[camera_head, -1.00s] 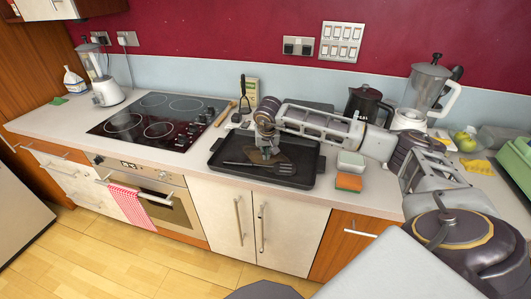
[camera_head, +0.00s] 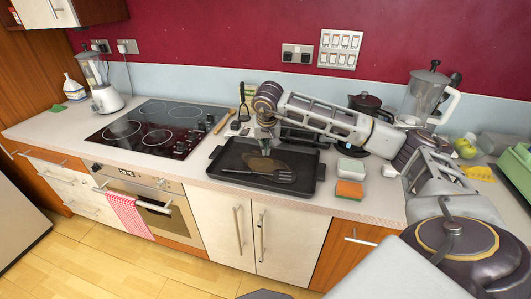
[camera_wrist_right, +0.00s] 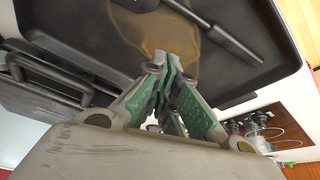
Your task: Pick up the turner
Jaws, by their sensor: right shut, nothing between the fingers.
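The dark turner (camera_head: 286,177) has a slotted head and lies flat in the black tray (camera_head: 308,185). Its thin handle points left, toward the tray's left side. Its dark handle (camera_wrist_right: 230,40) also crosses the top of the right wrist view. My right gripper (camera_head: 266,142) hangs above the tray, over a brown stain behind the turner. Its green-padded fingers (camera_wrist_right: 172,68) are shut and empty in the right wrist view, apart from the turner. My left gripper does not show.
A sponge with an orange side (camera_head: 350,189) and a white-topped container (camera_head: 350,169) stand right of the tray. The black hob (camera_head: 155,130) is left of it. A kettle (camera_head: 372,110) and a blender (camera_head: 428,90) stand behind right. Bare counter lies before the hob.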

